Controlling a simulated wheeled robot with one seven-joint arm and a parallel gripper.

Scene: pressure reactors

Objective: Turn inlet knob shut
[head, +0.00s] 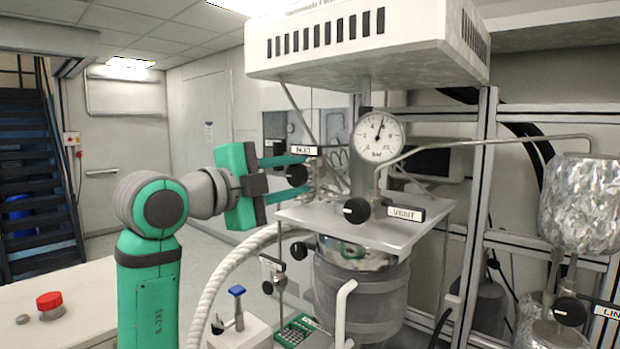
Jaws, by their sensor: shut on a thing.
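The inlet knob (297,174) is a round black knob on the left side of the reactor's top plate. A white label reading "INLET" (304,150) sits just above it. My gripper (290,177) comes in from the left, with its green fingers reaching to the knob. One finger passes above and behind the knob and the other lies below it. The gripper is shut on the inlet knob. The exact finger contact is partly hidden. The knob's pointer mark is too small to read.
The black vent knob (356,210) with its "VENT" label (406,213) is on the plate's front. A pressure gauge (379,136) stands behind. A white vented housing (345,45) hangs overhead. A pale hose (232,275) curves below my gripper. Free floor lies at the left.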

